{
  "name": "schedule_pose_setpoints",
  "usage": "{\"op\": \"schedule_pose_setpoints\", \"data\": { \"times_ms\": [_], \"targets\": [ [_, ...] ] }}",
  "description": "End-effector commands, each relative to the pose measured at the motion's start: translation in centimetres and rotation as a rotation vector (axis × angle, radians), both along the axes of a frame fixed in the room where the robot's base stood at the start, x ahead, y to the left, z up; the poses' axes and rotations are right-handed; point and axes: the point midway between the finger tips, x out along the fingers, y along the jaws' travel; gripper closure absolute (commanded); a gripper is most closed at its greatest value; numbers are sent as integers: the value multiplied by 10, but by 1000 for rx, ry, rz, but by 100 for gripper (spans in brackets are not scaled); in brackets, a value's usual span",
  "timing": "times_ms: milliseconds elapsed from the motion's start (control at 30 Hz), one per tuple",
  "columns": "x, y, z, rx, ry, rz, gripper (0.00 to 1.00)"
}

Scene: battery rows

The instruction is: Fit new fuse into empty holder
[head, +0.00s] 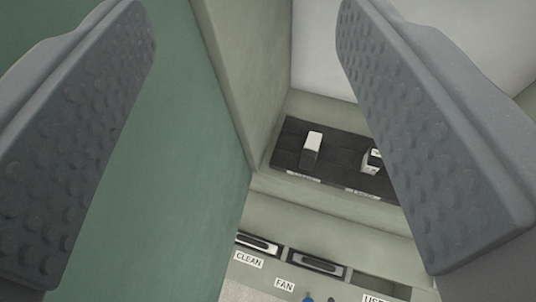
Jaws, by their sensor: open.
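My gripper (247,28) is open, with its two grey studded fingers wide apart at left and right and nothing between them. Beyond the fingers is a dark tray (288,155) on a ledge. A small block with a white top and dark side (312,148), possibly a fuse, stands upright in it. A second white and black block (372,161) is partly hidden by the right finger. Below, a panel has a slot marked CLEAN (258,243) and one marked FAN (316,264), both with dark inserts. Which holder is empty is unclear.
A green wall (195,180) fills the left, ending at a pale upright post (232,80) close to the tray. A recess (380,285) lies right of the FAN slot, its label partly cut off. A blue knob (308,299) shows at the bottom edge.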

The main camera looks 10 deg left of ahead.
Motion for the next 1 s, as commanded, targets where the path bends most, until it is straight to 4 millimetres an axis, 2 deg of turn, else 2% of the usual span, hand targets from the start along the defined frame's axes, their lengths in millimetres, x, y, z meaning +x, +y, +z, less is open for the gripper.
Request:
{"op": "schedule_pose_setpoints", "data": {
  "times_ms": [33, 100, 200, 267, 300, 433, 500, 600, 767, 1000],
  "targets": [
    [21, 15, -61, 15, 37, 1, 47],
    [41, 27, -122, 40, 59, -22, 47],
    [58, 30, -196, 54, 83, -76, 47],
    [64, 28, -235, 53, 90, -115, 47],
    [67, 23, -260, 44, 94, -145, 47],
    [67, 4, -329, 6, 99, -245, 47],
    [65, -8, -356, -20, 96, -292, 47],
    [61, -21, -376, -51, 83, -341, 47],
    [65, -32, -390, -71, 80, -369, 47],
    [98, -43, -402, -68, 79, -371, 47]
  ]
}}
